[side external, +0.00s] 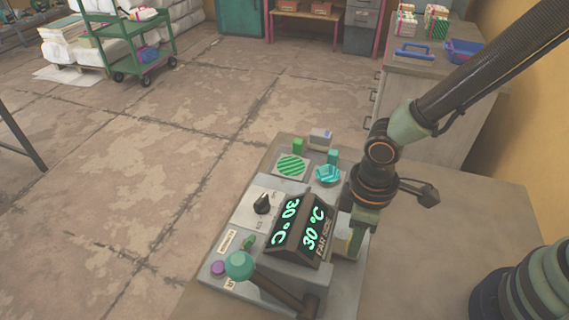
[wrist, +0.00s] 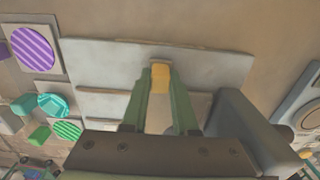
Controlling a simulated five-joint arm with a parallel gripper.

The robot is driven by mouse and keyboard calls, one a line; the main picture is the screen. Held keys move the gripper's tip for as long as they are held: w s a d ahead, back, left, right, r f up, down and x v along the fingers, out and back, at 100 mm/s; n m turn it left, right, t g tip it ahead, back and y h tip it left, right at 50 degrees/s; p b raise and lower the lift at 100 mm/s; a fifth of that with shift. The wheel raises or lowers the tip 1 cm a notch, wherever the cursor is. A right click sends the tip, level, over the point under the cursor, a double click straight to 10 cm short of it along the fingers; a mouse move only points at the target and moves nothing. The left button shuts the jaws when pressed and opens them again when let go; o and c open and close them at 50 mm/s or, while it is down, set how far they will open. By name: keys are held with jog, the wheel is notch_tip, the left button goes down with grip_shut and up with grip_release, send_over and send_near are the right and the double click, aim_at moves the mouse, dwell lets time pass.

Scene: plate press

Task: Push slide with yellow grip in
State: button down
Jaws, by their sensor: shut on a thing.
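The yellow grip (wrist: 160,77) is between the tips of my green gripper fingers (wrist: 160,88) in the wrist view, and my gripper is shut on it. A flat grey metal plate (wrist: 215,65) lies around and below the grip; I cannot tell how far the slide is in. In the side external view my gripper (side external: 357,238) reaches down at the right side of the grey press (side external: 345,285). The fingertips and the grip are mostly hidden there by the arm and the press housing.
The press has two displays reading 30 °C (side external: 312,230), a black knob (side external: 262,204), a purple button (side external: 218,268) and a lever with a teal ball (side external: 239,265). Striped green (side external: 291,166) and teal (side external: 328,174) pieces sit behind it. Bench to the right is clear.

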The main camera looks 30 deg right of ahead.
jog(key=shift+s+a, duration=0.35)
jog(key=shift+a, duration=0.1)
jog(key=c, duration=0.7)
grip_release()
notch_tip(320, 180, up, 12)
jog(key=shift+r, duration=0.1)
jog(key=w+d+r+m+t, duration=0.1)
jog(key=d+r+m+t, duration=0.1)
jog(key=d, duration=0.4)
jog(key=w+d+r+m+t, duration=0.1)
jog(key=w+d+r+m, duration=0.1)
jog(key=d, duration=0.5)
jog(key=w+d+r+m+t, duration=0.1)
jog(key=d+r+m+t, duration=0.1)
jog(key=d+r+m, duration=0.2)
jog(key=shift+w+d+r+m+t, duration=0.15)
jog(key=shift+d+m, duration=0.1)
jog(key=shift+d, duration=0.55)
jog(key=shift+w+d+r+m+t, duration=0.15)
jog(key=shift+d+m, duration=0.1)
jog(key=shift+d, duration=0.5)
